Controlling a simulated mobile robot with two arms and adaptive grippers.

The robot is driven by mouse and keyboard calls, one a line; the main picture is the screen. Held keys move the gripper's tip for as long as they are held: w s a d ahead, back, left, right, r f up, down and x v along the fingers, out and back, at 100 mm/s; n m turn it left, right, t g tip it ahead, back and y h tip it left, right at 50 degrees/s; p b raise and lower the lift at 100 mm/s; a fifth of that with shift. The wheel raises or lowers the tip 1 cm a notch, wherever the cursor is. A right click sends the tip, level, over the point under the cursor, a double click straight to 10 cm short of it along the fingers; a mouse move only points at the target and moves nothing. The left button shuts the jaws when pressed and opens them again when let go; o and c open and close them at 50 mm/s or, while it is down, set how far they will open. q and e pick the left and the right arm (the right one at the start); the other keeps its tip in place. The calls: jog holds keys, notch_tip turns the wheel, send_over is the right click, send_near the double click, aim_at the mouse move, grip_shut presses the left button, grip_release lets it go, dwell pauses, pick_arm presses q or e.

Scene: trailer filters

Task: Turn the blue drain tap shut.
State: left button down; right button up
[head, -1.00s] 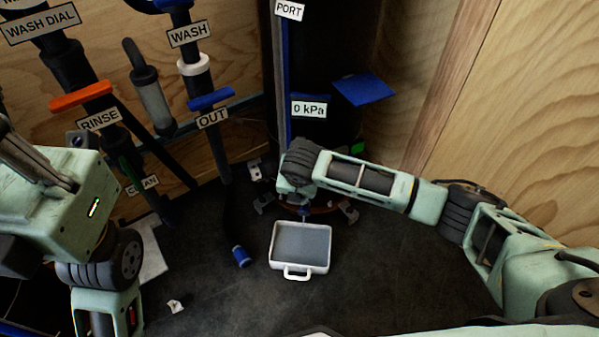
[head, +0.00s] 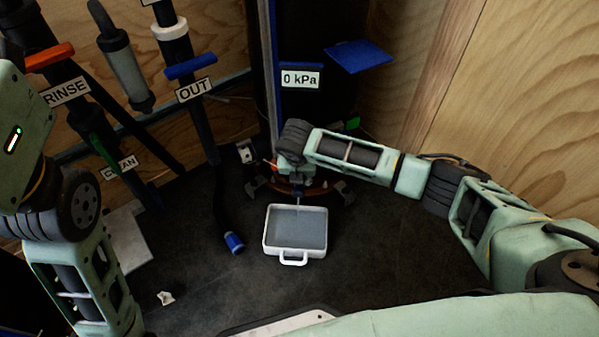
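The black drum (head: 330,115) stands at the back, with a small blue part at its foot (head: 298,193) that looks like the drain tap. A thin thread, perhaps liquid, runs from there down to the white tray (head: 267,238), which has a grey surface inside. My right arm reaches in from the right, and its gripper (head: 290,172) is at the drum's foot, just above the blue part. My wrist hides much of it, so its fingers and any contact with the tap cannot be made out. My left arm is at the left edge; its fingers are outside the picture.
Pipes with an orange handle (head: 48,57), a blue OUT handle (head: 190,67) and a green handle (head: 103,151) stand at the left. A blue-ended hose (head: 234,243) lies left of the tray. A white scrap (head: 166,298) lies on the dark floor. Wooden walls close in the right.

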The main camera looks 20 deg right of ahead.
grip_shut()
dwell(0.3)
